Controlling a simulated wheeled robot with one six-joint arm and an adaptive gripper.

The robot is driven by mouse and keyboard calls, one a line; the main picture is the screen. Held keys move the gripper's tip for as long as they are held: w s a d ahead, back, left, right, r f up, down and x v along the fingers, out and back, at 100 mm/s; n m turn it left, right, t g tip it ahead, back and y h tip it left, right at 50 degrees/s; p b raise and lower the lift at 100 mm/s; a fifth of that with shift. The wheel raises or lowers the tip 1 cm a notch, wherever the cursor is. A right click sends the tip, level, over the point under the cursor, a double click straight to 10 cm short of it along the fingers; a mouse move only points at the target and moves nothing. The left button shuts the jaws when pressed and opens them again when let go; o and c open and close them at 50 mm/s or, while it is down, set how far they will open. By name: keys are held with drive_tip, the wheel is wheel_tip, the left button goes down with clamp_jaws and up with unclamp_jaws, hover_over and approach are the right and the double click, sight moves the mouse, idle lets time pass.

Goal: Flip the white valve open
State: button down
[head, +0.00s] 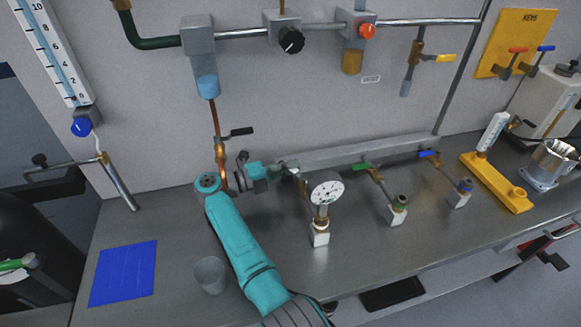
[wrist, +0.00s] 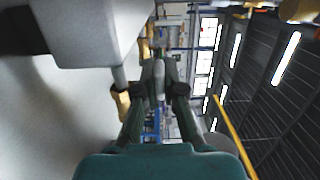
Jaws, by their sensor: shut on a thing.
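The white valve's pale handle (wrist: 159,72) sits between my two fingers in the wrist view. My gripper (wrist: 160,92) is shut on it. In the head view my gripper (head: 291,168) is at the front of the grey rail, left of the green-handled valve (head: 362,167). There the gripper largely hides the white handle, so its angle is hard to tell. A brass pipe (head: 305,188) runs from this spot down toward a round white gauge (head: 326,192), which stands just right of my gripper.
A blue-handled valve (head: 428,153) is farther right on the grey rail (head: 350,151). A black-handled valve (head: 238,132) on a copper pipe is close above my wrist. A clear cup (head: 210,274) and a blue mat (head: 123,272) lie left of my arm.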

idle(0.3)
drive_tip(key=c, duration=1.3)
unclamp_jaws()
drive_tip(key=shift+o, duration=0.2)
